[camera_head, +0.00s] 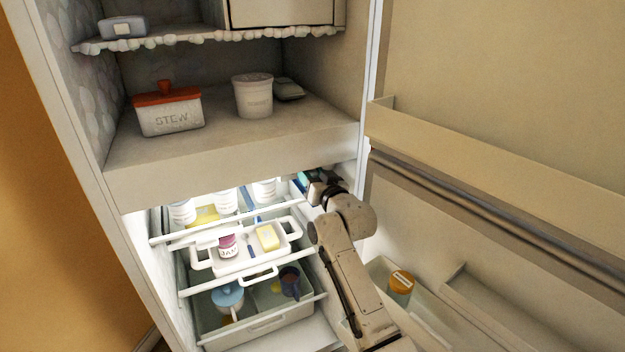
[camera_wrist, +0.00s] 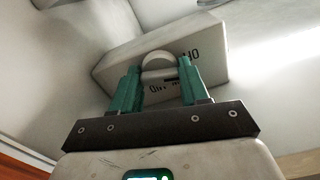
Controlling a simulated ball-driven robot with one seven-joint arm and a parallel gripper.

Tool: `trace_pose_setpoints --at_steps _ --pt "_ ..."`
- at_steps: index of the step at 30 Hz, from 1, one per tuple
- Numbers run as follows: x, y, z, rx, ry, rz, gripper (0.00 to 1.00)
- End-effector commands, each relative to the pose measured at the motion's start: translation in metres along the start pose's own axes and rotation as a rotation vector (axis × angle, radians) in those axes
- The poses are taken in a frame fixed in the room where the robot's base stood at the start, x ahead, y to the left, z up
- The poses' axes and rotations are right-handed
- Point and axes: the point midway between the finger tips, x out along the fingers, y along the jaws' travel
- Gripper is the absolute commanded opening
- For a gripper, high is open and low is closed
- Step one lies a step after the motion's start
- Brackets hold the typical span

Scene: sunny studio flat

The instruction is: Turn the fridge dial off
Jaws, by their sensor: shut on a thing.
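The fridge dial (camera_wrist: 159,62) is a pale round knob on a box-like housing (camera_wrist: 120,66) in the wrist view. Dark lettering shows on the housing around the knob, partly hidden and hard to read. My gripper (camera_wrist: 160,74) has its two green fingers on either side of the dial and is shut on it. In the head view my gripper (camera_head: 308,184) is inside the lit lower compartment at its upper right. There the wrist hides the dial.
The fridge door (camera_head: 500,150) stands wide open at the right, with an orange-lidded jar (camera_head: 401,284) in its bin. A tray (camera_head: 222,266) with a jam jar (camera_head: 228,246) and a drawer (camera_head: 262,325) lie left of my arm. A stew box (camera_head: 170,112) stands above.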

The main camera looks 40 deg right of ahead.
Motion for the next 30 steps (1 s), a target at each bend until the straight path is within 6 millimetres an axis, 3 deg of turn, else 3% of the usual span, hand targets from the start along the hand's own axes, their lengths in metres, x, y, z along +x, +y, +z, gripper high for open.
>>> trace_pose_setpoints --at_steps 12,29,30 --pt "-0.0005 0.0008 0.0042 -0.194 -0.007 0.001 0.14" --pt "-0.0005 0.0004 0.0043 -0.224 -0.009 0.000 0.14" --pt "-0.0005 0.0004 0.0043 -0.224 -0.009 0.000 0.47"
